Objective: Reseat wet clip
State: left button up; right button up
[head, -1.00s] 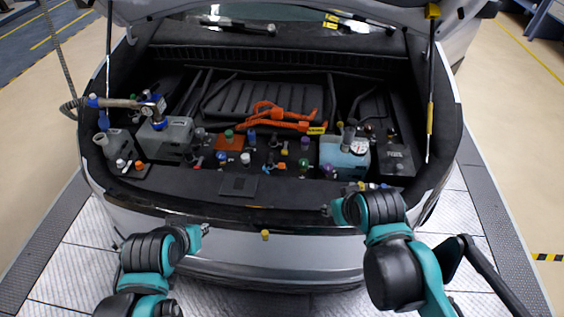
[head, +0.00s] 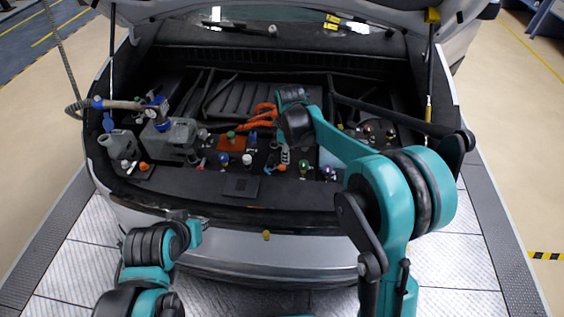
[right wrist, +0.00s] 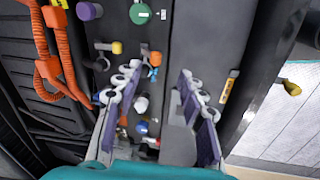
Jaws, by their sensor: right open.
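My right gripper (right wrist: 160,90) is open in the right wrist view, its two purple-padded fingers apart above the bay's front panel with nothing held between them. In the head view my right arm reaches into the bay and the gripper (head: 285,158) points down among small fittings. A small blue clip-like piece (right wrist: 153,72) lies close to the left finger; I cannot tell whether it is the wet clip. A white cap (right wrist: 140,104) shows between the fingers. My left gripper (head: 196,223) is low, outside the front bumper; its jaws are too small to read.
Orange cables (right wrist: 52,72) and a purple cap (right wrist: 88,11) lie left of the right gripper. A grey tank (head: 172,140) with a hose stands at the bay's left. My right arm hides much of the bay's right side. A dark flat panel (head: 241,187) has bare space around it.

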aim_at(282, 166)
jog(key=shift+n+g, duration=0.3)
jog(key=shift+n, duration=0.6)
jog(key=w+f, duration=0.1)
jog(key=f, duration=0.2)
jog(key=w+a+f+b, duration=0.1)
jog(key=f, duration=0.3)
jog(key=w+f, duration=0.1)
jog(key=f, duration=0.3)
jog(key=shift+w+a+f+b, duration=0.1)
jog(key=shift+w+a+b, duration=0.2)
jog(key=shift+w+b, duration=0.05)
